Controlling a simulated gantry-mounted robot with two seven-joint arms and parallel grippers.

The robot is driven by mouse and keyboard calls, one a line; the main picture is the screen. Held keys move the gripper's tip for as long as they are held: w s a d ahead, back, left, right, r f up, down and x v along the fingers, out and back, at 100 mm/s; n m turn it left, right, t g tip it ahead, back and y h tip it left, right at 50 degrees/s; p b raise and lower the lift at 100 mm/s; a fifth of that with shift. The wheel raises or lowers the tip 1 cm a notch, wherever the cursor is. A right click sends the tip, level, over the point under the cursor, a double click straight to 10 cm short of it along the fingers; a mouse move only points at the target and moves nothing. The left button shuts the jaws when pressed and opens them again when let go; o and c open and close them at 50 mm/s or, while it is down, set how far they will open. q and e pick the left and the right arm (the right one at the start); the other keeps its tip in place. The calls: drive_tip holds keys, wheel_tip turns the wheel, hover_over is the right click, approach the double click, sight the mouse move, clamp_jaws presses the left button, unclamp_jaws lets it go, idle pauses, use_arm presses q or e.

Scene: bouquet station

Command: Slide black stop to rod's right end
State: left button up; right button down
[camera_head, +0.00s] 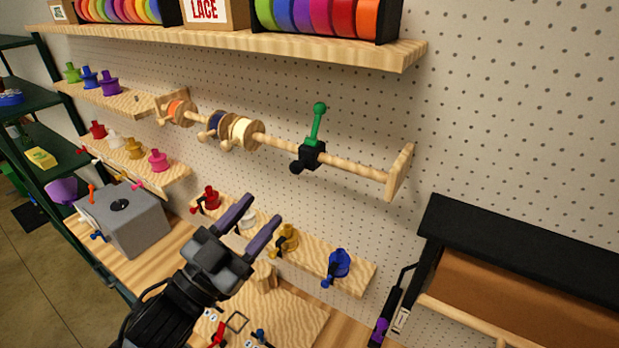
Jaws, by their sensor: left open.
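The black stop (312,155) is a small block with a green-knobbed lever (318,122) standing up from it. It sits around the wooden rod (352,167), right of the rod's middle and apart from the right end bracket (399,173). Spools with orange, dark blue and cream windings (243,131) are on the rod to the left of the stop. My left gripper (256,221) is open and empty, below and to the left of the stop, with its fingers pointing up and right. My right gripper is not in view.
Above the rod runs a shelf (340,50) with ribbon rolls. Below it a wooden ledge (355,280) carries red, white, gold and blue pieces. A grey box (135,222) stands at the left. A black-topped paper holder (530,240) is at the right. The rod between stop and bracket is bare.

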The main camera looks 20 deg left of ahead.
sight(293, 170)
use_arm(q)
drive_tip(key=p+x, duration=0.1)
drive_tip(key=x, duration=0.2)
drive_tip(key=p+x, duration=0.1)
drive_tip(key=x, duration=0.2)
drive_tip(key=r+p+x, duration=0.1)
drive_tip(key=x, duration=0.2)
drive_tip(key=shift+w+d+r, duration=0.1)
drive_tip(key=shift+w, duration=0.05)
drive_tip(key=shift+w+d+r+p, duration=0.1)
drive_tip(key=shift+w+d+p, duration=0.1)
drive_tip(key=shift+w+p, duration=0.25)
clamp_jaws()
